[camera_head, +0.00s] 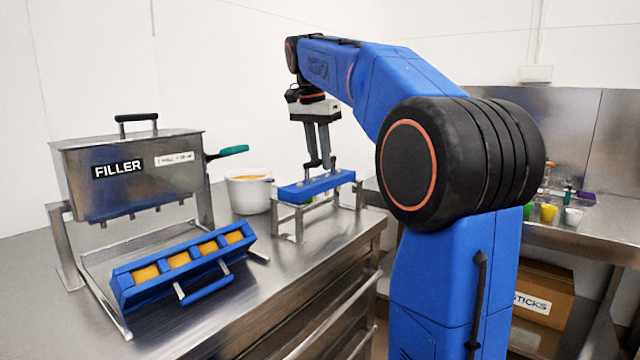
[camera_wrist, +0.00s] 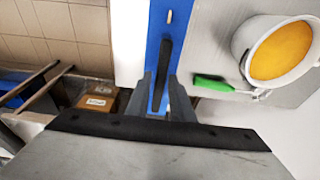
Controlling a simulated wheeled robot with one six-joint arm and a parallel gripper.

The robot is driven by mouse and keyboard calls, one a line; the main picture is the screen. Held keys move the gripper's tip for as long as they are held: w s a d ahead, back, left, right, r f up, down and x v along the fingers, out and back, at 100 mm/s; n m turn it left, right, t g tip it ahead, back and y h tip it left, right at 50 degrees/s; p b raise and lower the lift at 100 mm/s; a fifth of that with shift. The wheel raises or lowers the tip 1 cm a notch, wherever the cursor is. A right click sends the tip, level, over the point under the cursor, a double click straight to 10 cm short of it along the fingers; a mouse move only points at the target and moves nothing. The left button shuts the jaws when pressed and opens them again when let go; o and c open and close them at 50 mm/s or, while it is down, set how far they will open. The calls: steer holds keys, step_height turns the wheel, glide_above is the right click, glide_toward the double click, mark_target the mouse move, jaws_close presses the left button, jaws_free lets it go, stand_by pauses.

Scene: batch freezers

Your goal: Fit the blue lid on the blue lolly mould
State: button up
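The blue lid (camera_head: 303,191) lies on a metal stand (camera_head: 298,222) to the right, with a raised handle. My gripper (camera_head: 321,163) points down over the lid, with its fingertips at handle height. In the wrist view my gripper (camera_wrist: 162,92) has its fingers either side of the dark handle (camera_wrist: 163,66), and blue lid shows between them. The fingers look apart; contact with the handle is not clear.
The metal filler (camera_head: 130,175) stands behind the mould. A white pot (camera_head: 249,194) of orange mix is close behind the lid's stand, with a green-handled tool (camera_wrist: 212,84) near it. A stick box (camera_head: 541,293) is below the right-hand bench. The counter's front strip is clear.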

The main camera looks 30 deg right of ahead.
jaws_close()
steer(key=shift+r, duration=3.55)
